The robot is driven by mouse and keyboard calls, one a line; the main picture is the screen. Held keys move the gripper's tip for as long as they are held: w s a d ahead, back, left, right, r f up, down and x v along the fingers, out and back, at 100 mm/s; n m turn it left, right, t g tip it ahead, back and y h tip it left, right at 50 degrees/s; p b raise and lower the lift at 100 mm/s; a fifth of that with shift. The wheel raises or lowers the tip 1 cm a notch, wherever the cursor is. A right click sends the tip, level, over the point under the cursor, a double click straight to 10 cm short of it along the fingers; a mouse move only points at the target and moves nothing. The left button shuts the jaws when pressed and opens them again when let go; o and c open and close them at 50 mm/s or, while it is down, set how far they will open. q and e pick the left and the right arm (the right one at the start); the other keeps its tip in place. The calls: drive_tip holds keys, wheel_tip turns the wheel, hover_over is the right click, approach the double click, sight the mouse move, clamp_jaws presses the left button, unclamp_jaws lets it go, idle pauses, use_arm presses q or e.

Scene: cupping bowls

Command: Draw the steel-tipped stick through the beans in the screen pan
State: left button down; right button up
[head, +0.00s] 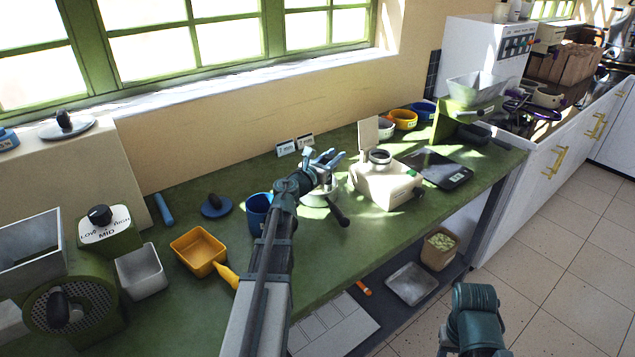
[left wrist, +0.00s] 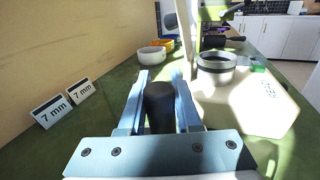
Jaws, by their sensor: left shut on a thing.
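My left gripper (head: 326,158) is above the middle of the green counter, its fingers closed around a dark, round-topped cylinder (left wrist: 160,108). The cylinder's lower end is hidden, and I cannot tell whether it is the steel-tipped stick. Just below the gripper in the head view is a pale round thing (head: 315,200), partly hidden by my arm. A black handle (head: 339,213) shows beside it; I cannot make out a screen pan or beans there. My right gripper is not in view; only part of my right arm shows at the bottom.
A cream machine (head: 385,184) stands right of the gripper, with a black scale (head: 437,168) beyond. Two 7 mm cards (head: 286,148) stand by the wall. A blue cup (head: 258,212) and yellow tray (head: 198,250) are to the left. A box of pale green beans (head: 440,243) is below the counter.

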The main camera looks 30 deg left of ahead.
use_arm(q)
drive_tip(key=shift+a, duration=0.1)
drive_tip(key=s+a, duration=0.3)
drive_tip(key=a, duration=0.1)
drive_tip(key=shift+s+a, duration=0.3)
drive_tip(key=shift+s, duration=0.1)
idle(0.8)
drive_tip(key=shift+d, duration=0.15)
